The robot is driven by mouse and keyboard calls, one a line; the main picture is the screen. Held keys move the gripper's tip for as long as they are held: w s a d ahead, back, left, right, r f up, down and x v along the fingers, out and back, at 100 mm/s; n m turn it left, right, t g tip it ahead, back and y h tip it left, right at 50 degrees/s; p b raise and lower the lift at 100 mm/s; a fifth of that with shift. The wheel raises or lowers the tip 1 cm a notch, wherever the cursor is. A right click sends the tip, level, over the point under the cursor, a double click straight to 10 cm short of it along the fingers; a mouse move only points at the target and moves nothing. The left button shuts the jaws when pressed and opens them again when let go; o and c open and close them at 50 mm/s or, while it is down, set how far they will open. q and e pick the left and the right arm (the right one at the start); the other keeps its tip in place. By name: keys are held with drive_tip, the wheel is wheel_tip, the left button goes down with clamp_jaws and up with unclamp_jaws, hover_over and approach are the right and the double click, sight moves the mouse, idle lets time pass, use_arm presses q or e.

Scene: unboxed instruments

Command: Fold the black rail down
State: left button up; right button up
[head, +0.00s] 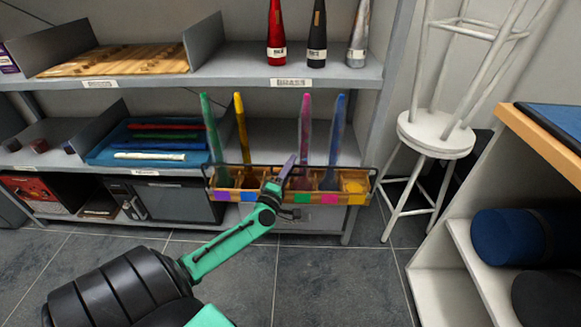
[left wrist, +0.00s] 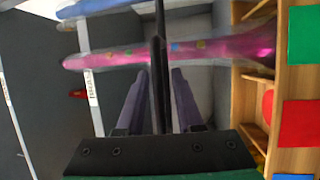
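The black rail (head: 338,167) runs along the upper front of a wooden rack (head: 257,197) with coloured squares on its face. It stands raised in front of several tall coloured instruments. My left gripper (head: 290,163) reaches the middle of the rack with its purple fingers at the rail. In the left wrist view, the rail (left wrist: 159,50) passes between the two fingers (left wrist: 160,78), with narrow gaps seen beside it. The fingers look open around the rail. A pink instrument (left wrist: 200,52) lies just beyond it. My right gripper is not in view.
The rack sits at a grey shelf unit; bottles (head: 317,40) stand on the shelf above. Green (head: 210,125), yellow (head: 241,125), pink (head: 305,120) and blue (head: 338,125) instruments rise behind the rail. White stools (head: 436,135) stand at the right. The floor in front is clear.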

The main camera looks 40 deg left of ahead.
use_arm(q)
clamp_jaws()
